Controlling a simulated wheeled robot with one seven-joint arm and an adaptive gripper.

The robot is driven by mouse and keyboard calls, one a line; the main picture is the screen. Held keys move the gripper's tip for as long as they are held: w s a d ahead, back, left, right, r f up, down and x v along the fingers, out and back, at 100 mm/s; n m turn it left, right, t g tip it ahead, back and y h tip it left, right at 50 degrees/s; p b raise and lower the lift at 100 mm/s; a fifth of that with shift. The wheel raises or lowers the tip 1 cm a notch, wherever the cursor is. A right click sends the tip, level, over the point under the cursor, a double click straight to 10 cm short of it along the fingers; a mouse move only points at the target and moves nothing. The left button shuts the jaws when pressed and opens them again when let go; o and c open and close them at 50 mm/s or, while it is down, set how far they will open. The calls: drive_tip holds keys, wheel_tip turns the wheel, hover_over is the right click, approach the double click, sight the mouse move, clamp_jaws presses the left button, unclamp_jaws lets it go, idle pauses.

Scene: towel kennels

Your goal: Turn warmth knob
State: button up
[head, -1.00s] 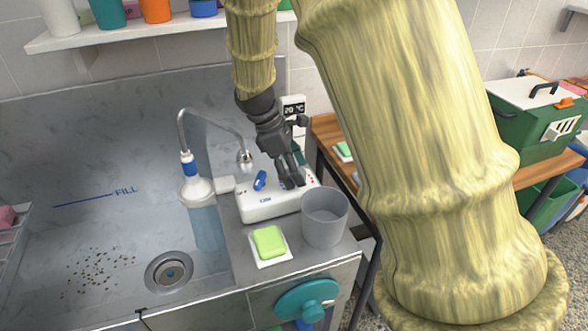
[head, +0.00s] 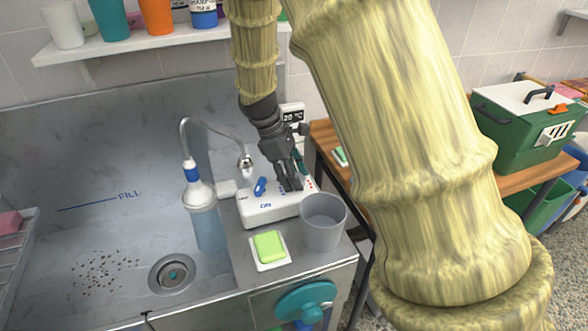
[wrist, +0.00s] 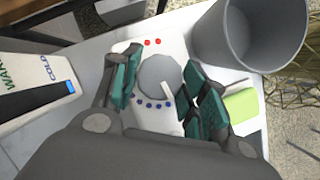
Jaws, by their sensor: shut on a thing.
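The warmth knob (wrist: 158,74) is a round grey dial with a pale pointer on the white control box (head: 262,208). In the wrist view, red dots lie above it and blue dots below; the pointer aims at the lower right, near the end of the blue dots. My gripper (wrist: 162,86) has its green pads on either side of the knob and is shut on it. In the head view my gripper (head: 290,184) points down onto the box and mostly hides the knob.
A blue switch (head: 260,186) marked ON sits left of my gripper. A grey cup (head: 323,222) stands close at the front right, beside a green sponge (head: 269,246). A spout and bottle (head: 205,220) are at the left, by the sink (head: 110,235).

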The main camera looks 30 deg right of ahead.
drive_tip(key=m+p, duration=0.1)
drive_tip(key=p, duration=0.1)
drive_tip(key=m+g+y+p, duration=0.1)
drive_tip(key=m, duration=0.1)
drive_tip(key=shift+r+m+p, duration=0.2)
drive_tip(key=shift+m+p, duration=0.1)
drive_tip(key=shift+p, duration=0.05)
drive_tip(key=m+p, duration=0.1)
drive_tip(key=m+y+p, duration=0.1)
drive_tip(key=m, duration=0.1)
drive_tip(key=shift+d+f+m+y+p, duration=0.1)
drive_tip(key=shift+d+m+y+p, duration=0.05)
drive_tip(key=shift+m+y+p, duration=0.2)
drive_tip(key=m+y+p, duration=0.1)
drive_tip(key=m, duration=0.1)
drive_tip(key=m+p, duration=0.1)
drive_tip(key=m, duration=0.1)
drive_tip(key=shift+d+m+y, duration=0.1)
drive_tip(key=shift+m+y, duration=0.15)
drive_tip(key=shift+y, duration=0.1)
drive_tip(key=shift+f+m+y+p, duration=0.15)
drive_tip(key=shift+m+y+p, duration=0.6)
drive_tip(key=shift+m, duration=1.05)
drive_tip(key=shift+t, duration=0.3)
drive_tip(key=o, duration=1)
drive_tip(key=shift+d, duration=0.1)
